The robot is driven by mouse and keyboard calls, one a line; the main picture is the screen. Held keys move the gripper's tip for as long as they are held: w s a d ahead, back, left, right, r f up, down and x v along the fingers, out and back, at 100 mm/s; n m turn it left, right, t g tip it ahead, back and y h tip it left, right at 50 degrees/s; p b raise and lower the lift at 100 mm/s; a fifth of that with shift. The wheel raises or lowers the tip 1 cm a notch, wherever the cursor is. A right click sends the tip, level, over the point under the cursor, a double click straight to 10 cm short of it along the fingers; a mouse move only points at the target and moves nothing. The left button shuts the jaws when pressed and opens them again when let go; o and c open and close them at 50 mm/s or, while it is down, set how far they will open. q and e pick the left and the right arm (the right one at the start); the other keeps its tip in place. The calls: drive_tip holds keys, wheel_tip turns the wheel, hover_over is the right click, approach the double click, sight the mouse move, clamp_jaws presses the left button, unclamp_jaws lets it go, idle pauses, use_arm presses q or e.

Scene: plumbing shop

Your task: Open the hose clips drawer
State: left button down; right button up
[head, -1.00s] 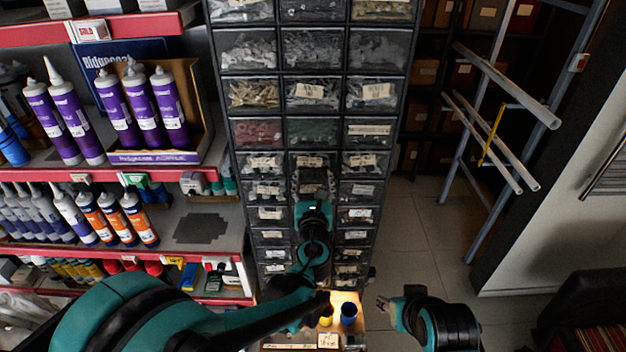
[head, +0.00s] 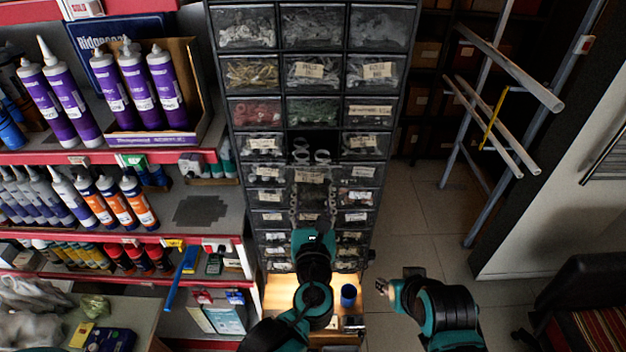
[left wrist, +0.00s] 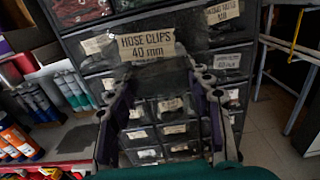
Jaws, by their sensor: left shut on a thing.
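The hose clips drawer (head: 313,168) is in the middle column of the dark cabinet. It stands pulled out from its slot, and grey ring clips (head: 322,156) show inside behind its front. In the left wrist view its label (left wrist: 147,46) reads "HOSE CLIPS 40 mm". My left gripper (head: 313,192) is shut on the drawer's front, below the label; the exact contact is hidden. Its two fingers also show in the left wrist view (left wrist: 155,78). My right gripper (head: 384,288) is low on the right, away from the cabinet, and its fingers are too small to judge.
The drawer cabinet (head: 280,78) has several closed labelled drawers around the open one. Shelves with tubes (head: 150,88) stand at left. A lit surface with a blue cup (head: 348,294) lies below the cabinet. A pipe rack (head: 495,130) stands at right, with bare floor before it.

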use_arm(q)
drive_tip(key=shift+s, duration=1.4)
drive_tip(key=shift+c, duration=2)
unclamp_jaws()
drive_tip(key=shift+r, duration=0.1)
drive_tip(key=shift+s, duration=0.1)
drive_tip(key=s, duration=1.2)
